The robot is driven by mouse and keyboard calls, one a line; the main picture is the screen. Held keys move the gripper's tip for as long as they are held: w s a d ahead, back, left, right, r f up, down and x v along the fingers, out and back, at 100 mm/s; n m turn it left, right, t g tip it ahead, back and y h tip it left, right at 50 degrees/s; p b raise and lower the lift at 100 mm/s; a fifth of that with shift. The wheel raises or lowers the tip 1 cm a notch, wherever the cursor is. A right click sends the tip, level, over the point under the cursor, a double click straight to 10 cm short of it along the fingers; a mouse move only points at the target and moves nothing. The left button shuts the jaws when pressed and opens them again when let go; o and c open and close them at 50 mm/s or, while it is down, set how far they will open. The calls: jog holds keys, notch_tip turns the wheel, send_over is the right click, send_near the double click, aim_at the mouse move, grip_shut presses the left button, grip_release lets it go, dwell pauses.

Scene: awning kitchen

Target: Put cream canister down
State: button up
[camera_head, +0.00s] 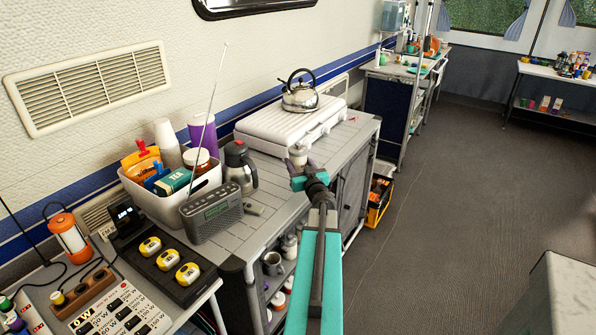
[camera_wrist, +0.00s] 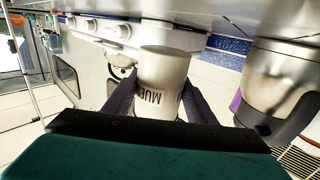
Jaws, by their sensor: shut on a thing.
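The cream canister (camera_head: 298,154) is in my gripper, over the counter (camera_head: 268,232) in front of the white stove. In the wrist view, which looks upside down, the canister (camera_wrist: 163,68) is a pale cylinder with partly visible dark lettering. My gripper (camera_wrist: 157,98) has one dark finger on each side of it and is shut on it. In the head view my gripper (camera_head: 303,178) reaches in from the front. I cannot tell whether the canister's base touches the counter.
A white stove (camera_head: 290,124) with a kettle (camera_head: 299,92) stands behind the canister. A steel jug (camera_head: 240,165), a white bin (camera_head: 160,203) of goods and a radio (camera_head: 212,213) with a tall antenna stand to the left. The counter between jug and canister is mostly clear.

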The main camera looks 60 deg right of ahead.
aim_at(298, 170)
jog(key=shift+f, duration=1.75)
jog(key=shift+f, duration=0.1)
jog(key=o, duration=1.1)
jog(key=shift+o, duration=0.2)
jog(key=shift+a, duration=0.1)
jog(key=shift+b+v, duration=0.45)
jog(key=shift+v, duration=4.15)
jog(key=shift+s+a+r+p, duration=0.3)
jog(key=shift+s+p, duration=0.2)
jog(key=shift+p, duration=0.55)
jog(key=shift+p+v, duration=0.75)
jog(key=shift+p, duration=0.15)
